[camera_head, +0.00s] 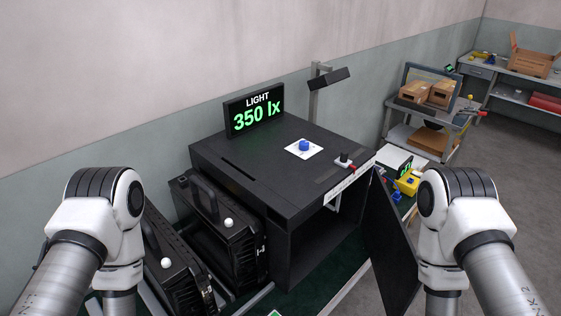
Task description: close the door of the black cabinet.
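The black cabinet (262,172) stands on a dark green bench top against the wall, in the middle of the head view. Its door (388,248) stands wide open at the right side of the front opening, swung out toward me. The inside of the cabinet (318,247) is dark, and I see no object in it. My two arms frame the view at left and right, with the right arm's elbow in front of the door's outer edge. Neither gripper shows.
Two black floodlight housings (228,235) (178,265) stand left of the cabinet. A blue button (304,145), a small lever switch (344,161) and a light display reading 350 lx (254,110) are on top. A yellow box (407,184) stands behind the door. A cart (421,138) stands farther right.

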